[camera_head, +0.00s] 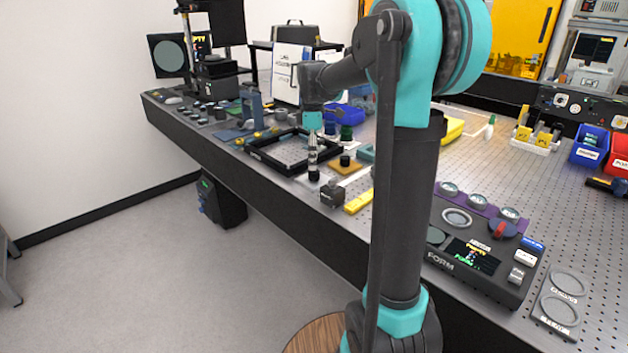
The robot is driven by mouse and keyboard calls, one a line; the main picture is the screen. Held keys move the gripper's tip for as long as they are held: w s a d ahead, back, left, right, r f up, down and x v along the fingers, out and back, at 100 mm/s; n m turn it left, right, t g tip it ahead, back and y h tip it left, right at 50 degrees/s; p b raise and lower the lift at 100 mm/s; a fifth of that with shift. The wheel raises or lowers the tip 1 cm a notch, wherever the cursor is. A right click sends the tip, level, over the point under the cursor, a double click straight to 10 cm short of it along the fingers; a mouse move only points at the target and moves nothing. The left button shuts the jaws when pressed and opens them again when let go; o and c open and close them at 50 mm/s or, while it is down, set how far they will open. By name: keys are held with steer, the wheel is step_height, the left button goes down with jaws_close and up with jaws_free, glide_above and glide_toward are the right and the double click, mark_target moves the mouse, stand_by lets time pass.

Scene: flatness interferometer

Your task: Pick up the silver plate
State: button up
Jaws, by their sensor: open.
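I cannot tell for certain which thing is the silver plate. A silvery round disc (457,218) lies on the dark FORM instrument (440,262) at the right front. Several small silvery round pieces (478,201) sit in a purple strip behind it. My gripper (313,177) points down beside the front right of a square black frame (262,158) on the bench. It is small in view, looks open, and holds nothing I can see. It is well left of the FORM instrument. My arm hides part of the bench between them.
Near my gripper stand a small dark block (332,194), a yellow bar (359,202) and an orange block (344,167). A grey holder with two rings (569,283) lies at the right front. Blue (589,148) and red bins stand at far right. Perforated bench lies bare between them.

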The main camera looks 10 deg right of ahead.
mark_target(314, 177)
steer(key=f, duration=0.4)
steer(key=shift+w+d+f, duration=0.1)
steer(key=shift+w+d, duration=0.15)
steer(key=shift+w, duration=0.1)
steer(key=shift+f, duration=0.55)
steer(key=shift+c, duration=0.6)
jaws_close()
